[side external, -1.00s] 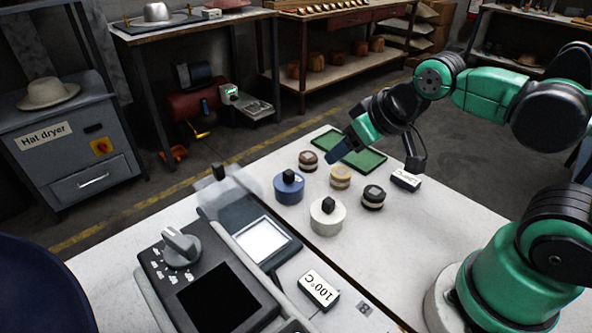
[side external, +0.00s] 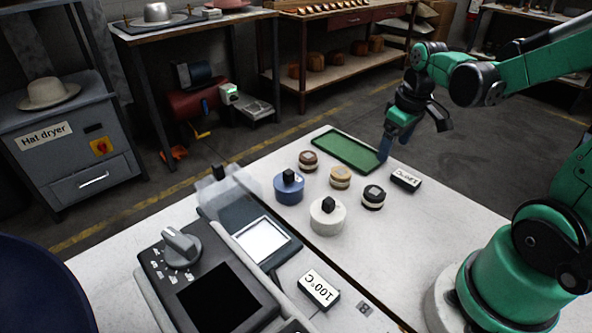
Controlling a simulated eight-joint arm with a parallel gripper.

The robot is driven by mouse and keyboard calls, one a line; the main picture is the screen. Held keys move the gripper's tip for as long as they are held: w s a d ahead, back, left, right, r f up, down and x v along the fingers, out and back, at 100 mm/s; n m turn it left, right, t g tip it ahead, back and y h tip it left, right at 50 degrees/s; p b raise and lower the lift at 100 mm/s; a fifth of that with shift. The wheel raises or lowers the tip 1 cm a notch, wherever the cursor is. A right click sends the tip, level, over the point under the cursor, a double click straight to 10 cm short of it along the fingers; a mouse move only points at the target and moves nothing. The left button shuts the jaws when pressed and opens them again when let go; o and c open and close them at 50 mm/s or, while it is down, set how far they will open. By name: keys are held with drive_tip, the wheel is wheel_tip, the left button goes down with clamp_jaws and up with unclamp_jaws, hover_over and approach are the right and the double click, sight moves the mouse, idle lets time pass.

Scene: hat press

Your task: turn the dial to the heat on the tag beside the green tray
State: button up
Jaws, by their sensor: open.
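The dial (side external: 182,246) is a grey knob on the dark control panel at the lower left, with small markings too small to read. The green tray (side external: 347,151) lies flat and empty near the far edge of the table. A dark tag with a white face (side external: 405,179) stands at the tray's right; its figure is too small to read surely. Another tag (side external: 319,289), by the press, reads 100°C. My gripper (side external: 384,152) is open, pointing down at the right end of the green tray, far from the dial. I cannot tell whether it touches the tray.
A blue round block (side external: 289,189) and a white one (side external: 327,217), each with a black knob, stand mid-table. Small ribbon rolls in brown (side external: 308,161), tan (side external: 341,177) and black (side external: 373,197) stand near them. The press's pale plate (side external: 262,238) lies right of the dial.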

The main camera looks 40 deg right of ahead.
drive_tip(key=g, duration=0.1)
hover_over(407, 177)
wheel_tip(407, 177, down, 3)
drive_tip(key=shift+a+r+y, duration=0.1)
drive_tip(key=shift+a+y, duration=0.05)
drive_tip(key=shift+y, duration=0.15)
drive_tip(key=shift+f+g, duration=0.2)
drive_tip(key=shift+g, duration=0.1)
drive_tip(key=shift+f, duration=2.7)
clamp_jaws()
